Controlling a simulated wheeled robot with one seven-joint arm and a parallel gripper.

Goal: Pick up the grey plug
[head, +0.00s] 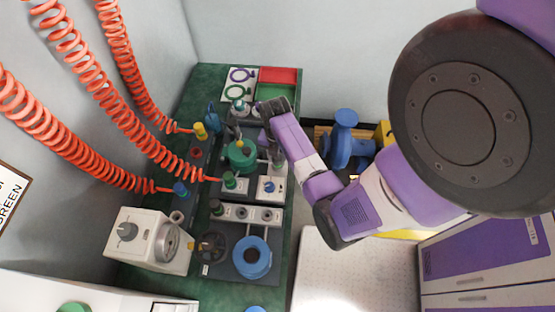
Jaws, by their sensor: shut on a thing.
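My gripper (273,105) is at the far end of the green bench, by the upper fixtures, with my purple and white arm reaching in from the right. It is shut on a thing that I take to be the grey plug. The plug is small and mostly hidden at the jaws, so I cannot make out its shape or whether it is clear of the surfaces around it. A pale rack (255,214) with several dark and grey round fittings stands lower on the bench, apart from my gripper.
A green round fixture (241,155) and a blue ring (252,257) stand on the bench (220,293). A white box with a dial (148,240) is at left. Orange coiled hoses (60,125) hang at left. A blue valve (343,140) stands right of my gripper. A red tray (278,76) is behind.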

